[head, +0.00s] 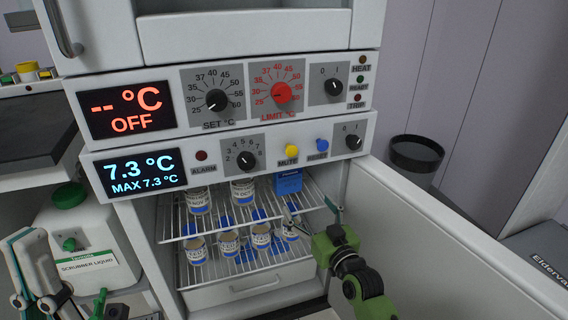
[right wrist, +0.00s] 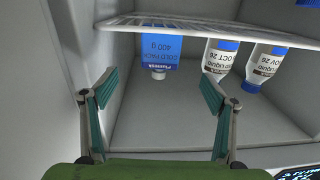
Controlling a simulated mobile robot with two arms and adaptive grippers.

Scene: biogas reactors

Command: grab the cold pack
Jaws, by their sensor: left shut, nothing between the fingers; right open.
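The cold pack is a blue box (head: 288,183) at the right end of the upper wire shelf in the open fridge. In the right wrist view, which looks upside down, the blue cold pack (right wrist: 158,52) lies ahead, between the lines of my fingers and beyond their tips. My right gripper (head: 310,208) is open and empty at the fridge opening, just right of and below the pack. Its two teal fingers also show spread apart in the right wrist view (right wrist: 158,82). My left gripper (head: 25,240) is shut and empty at the far left, outside the fridge.
The open fridge door (head: 440,240) borders my right arm. A green-capped canister (head: 85,240) stands at left.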

